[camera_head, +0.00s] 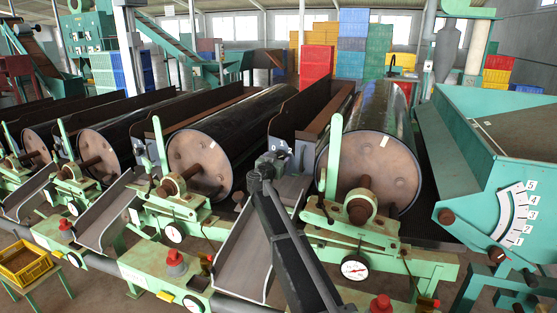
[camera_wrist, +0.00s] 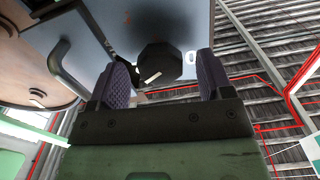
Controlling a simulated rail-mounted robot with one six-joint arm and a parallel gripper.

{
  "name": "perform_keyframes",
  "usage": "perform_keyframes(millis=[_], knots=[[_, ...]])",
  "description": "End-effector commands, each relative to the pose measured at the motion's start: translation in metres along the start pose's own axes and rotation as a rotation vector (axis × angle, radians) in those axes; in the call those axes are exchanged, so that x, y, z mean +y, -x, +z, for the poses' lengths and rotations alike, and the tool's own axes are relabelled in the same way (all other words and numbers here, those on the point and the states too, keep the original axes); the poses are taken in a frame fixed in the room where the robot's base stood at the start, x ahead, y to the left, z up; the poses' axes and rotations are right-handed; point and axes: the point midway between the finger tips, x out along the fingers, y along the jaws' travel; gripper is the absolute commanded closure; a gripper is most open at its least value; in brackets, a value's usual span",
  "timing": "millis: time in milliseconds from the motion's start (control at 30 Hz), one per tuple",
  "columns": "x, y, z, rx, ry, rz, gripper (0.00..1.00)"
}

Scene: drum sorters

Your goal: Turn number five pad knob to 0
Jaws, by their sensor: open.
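A dark, many-sided knob (camera_wrist: 158,58) with a white mark on its face sits on a grey plate (camera_wrist: 190,25) in the wrist view. My gripper (camera_wrist: 163,67) is open, with one ribbed dark finger on each side of the knob. Gaps show between the knob and both fingers. In the head view my gripper (camera_head: 270,163) is in front of the dial plate at the end of a drum trough. The figures 0 and 2 (camera_head: 281,147) show beside it. The knob and the rest of the dial are hidden there, and I cannot read which pad number this is.
A large drum (camera_head: 370,150) with a green lever (camera_head: 334,155) stands right of my gripper; another drum (camera_head: 200,165) is left. A grey chute (camera_head: 240,250) lies below. A teal hopper (camera_head: 500,140) with a numbered scale is at far right. Red buttons (camera_head: 380,303) line the front.

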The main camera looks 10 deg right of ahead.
Motion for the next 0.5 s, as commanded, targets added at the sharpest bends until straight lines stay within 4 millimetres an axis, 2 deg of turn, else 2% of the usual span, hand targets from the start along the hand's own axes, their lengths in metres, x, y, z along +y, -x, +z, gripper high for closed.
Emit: perform_keyframes(millis=[33,100,333,500], knots=[[-0.0009,-0.0102,0.0001,0.000,0.000,0.001,0.27],[-0.0004,-0.0161,0.0001,0.000,0.000,0.000,0.27],[0.0003,-0.0173,0.0000,0.000,0.000,0.000,0.27],[0.0003,-0.0171,0.0001,0.000,0.000,0.000,0.51]])
